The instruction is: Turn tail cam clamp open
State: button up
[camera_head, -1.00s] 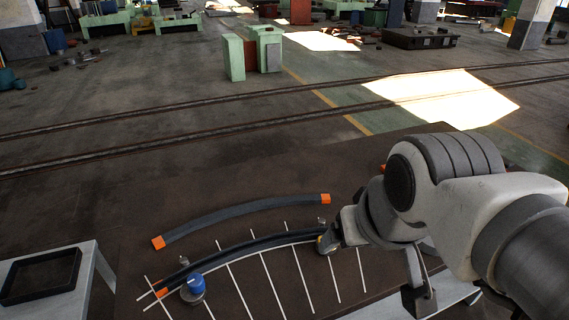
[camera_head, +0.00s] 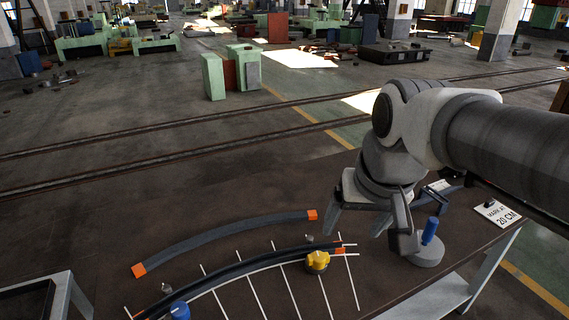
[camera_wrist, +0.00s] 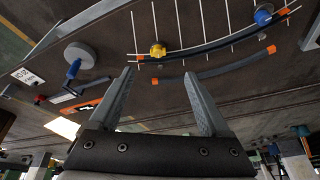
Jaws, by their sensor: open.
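A yellow cam clamp (camera_head: 317,262) stands at the right end of a dark curved bar (camera_head: 250,268) laid over white lines. A blue cam clamp (camera_head: 180,310) stands by the bar's left end, cut by the lower edge of the head view. In the wrist view the yellow clamp (camera_wrist: 157,50) is just beyond the fingertips and the blue clamp (camera_wrist: 263,17) is farther right. My gripper (camera_head: 356,232) is open and empty, above and apart from the yellow clamp; its spread fingers also show in the wrist view (camera_wrist: 158,74). I cannot tell which clamp is the tail one.
A second curved bar with orange ends (camera_head: 225,240) lies behind the first. A round grey base with a blue handle (camera_head: 430,235) stands right of my gripper, near a "20 CM" sign (camera_head: 497,212). A dark tray (camera_head: 27,302) sits at lower left. The tabletop behind the bars is clear.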

jog(key=w+f+m+g+b, duration=0.2)
jog(key=w+f, duration=0.2)
jog(key=w, duration=0.6)
jog(key=m+g+b, duration=0.2)
jog(key=b, duration=0.1)
send_near(319, 256)
notch_tip(319, 256, down, 10)
jog(key=b, duration=0.2)
jog(key=shift+w+a+b, duration=0.15)
jog(key=shift+w+b, duration=0.05)
jog(key=shift+b, duration=0.2)
jog(key=shift+n, duration=0.3)
grip_shut()
